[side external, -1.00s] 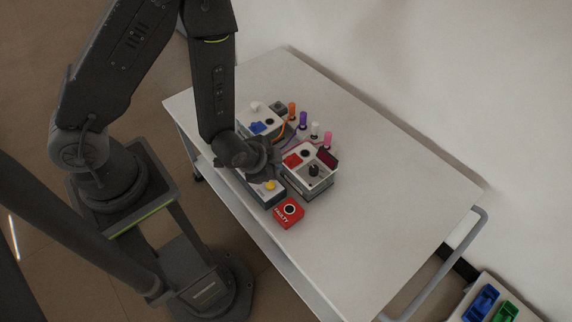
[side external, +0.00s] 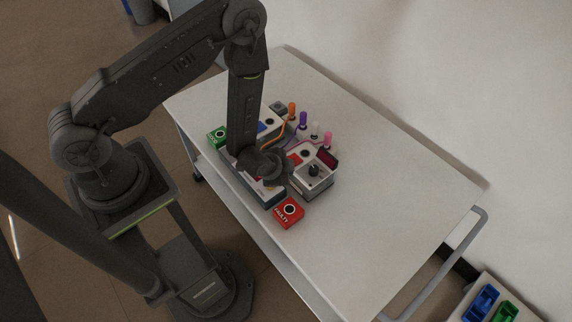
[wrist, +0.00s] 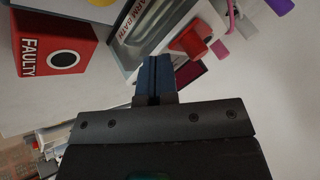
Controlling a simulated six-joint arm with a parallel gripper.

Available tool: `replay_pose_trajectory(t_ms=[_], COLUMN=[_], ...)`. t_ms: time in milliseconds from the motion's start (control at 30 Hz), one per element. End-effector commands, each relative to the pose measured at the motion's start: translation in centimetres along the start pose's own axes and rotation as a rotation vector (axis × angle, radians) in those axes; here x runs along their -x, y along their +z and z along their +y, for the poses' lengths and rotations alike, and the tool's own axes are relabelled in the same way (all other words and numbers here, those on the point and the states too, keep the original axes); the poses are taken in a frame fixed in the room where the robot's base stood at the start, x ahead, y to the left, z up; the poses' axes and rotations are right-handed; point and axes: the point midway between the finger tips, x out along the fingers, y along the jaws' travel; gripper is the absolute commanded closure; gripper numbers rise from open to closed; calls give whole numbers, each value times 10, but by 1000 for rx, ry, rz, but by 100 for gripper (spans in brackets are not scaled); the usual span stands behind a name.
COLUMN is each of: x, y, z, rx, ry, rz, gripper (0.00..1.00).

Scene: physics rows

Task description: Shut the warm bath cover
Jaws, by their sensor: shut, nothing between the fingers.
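The warm bath is a grey-white open box (side external: 318,184) on the cart, with a dark round thing inside. A maroon piece also shows just beyond my fingertips in the wrist view (wrist: 190,76). My gripper (wrist: 155,66) is shut and empty, pointing down close to the bath. In the side view my wrist hides the fingertips and part of the bath's left side.
A red box marked "FAULTY" (side external: 288,212) stands in front of the bath. A green box (side external: 217,137) and a blue-topped unit (side external: 264,128) are to the left. Orange, purple, white and pink-topped items (side external: 303,119) stand behind. The cart's right half (side external: 400,200) is clear.

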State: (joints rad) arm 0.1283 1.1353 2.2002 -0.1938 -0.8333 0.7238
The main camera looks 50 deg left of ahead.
Motion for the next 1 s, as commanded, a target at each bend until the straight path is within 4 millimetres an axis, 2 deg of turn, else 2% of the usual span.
replay_pose_trajectory(t_ms=[200,567,900,1000], x=[-8,-8,-37,-40], y=[0,0,-31,-35], z=[-15,-16,-40,-43], rx=[1,-1,0,-1], ry=[0,1,-1,0], rz=[0,0,2,1], gripper=[100,100,100,100])
